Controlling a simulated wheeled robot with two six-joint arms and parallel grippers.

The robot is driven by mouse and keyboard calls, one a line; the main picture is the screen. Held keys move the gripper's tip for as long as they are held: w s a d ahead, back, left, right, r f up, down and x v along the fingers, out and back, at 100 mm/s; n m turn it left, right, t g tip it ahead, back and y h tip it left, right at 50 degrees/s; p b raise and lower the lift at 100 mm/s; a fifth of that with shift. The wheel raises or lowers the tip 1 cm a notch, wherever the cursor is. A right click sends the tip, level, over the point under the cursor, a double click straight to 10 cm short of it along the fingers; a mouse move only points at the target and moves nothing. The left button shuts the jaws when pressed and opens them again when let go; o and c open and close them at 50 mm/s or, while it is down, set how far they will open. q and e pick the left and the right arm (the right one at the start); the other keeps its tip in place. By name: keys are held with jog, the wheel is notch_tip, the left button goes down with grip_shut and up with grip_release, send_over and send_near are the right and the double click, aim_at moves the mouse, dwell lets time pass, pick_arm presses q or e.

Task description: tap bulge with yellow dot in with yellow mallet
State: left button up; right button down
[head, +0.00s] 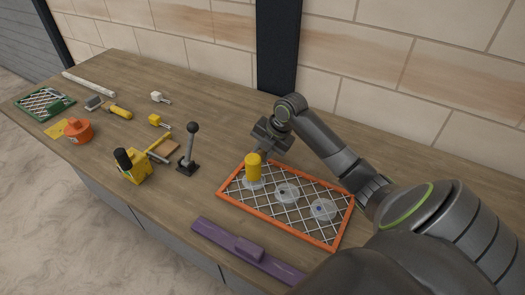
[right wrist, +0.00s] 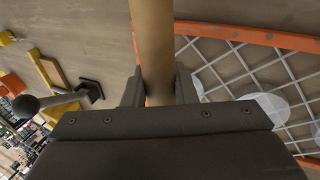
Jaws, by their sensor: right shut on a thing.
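My right gripper (head: 264,149) is shut on the yellow mallet (head: 253,167). The tan handle (right wrist: 152,45) shows between the fingers in the right wrist view; the mallet's head is out of sight there. In the head view the yellow head stands over the leftmost bulge (head: 254,184) of the wire mesh in the orange frame (head: 270,220). I cannot tell whether it touches. No yellow dot shows; the mallet covers part of the left bulge. My left gripper is not in view.
A purple bar (head: 215,235) lies along the front edge. A black ball-topped lever (head: 190,148) and a yellow tool (head: 132,168) stand left of the frame. Farther left are an orange pot (head: 78,131), a green-framed mesh (head: 32,106) and small mallets. A wall closes the back.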

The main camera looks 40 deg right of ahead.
jog(key=shift+r+p, duration=0.3)
jog(key=shift+r, duration=0.4)
notch_tip(320, 180, up, 5)
jog(key=p, duration=0.4)
jog(key=shift+p, duration=0.35)
notch_tip(320, 180, down, 3)
jog(key=b, duration=0.2)
jog(key=shift+r+b, duration=0.2)
jog(key=shift+b, duration=0.15)
jog(key=shift+r, duration=0.1)
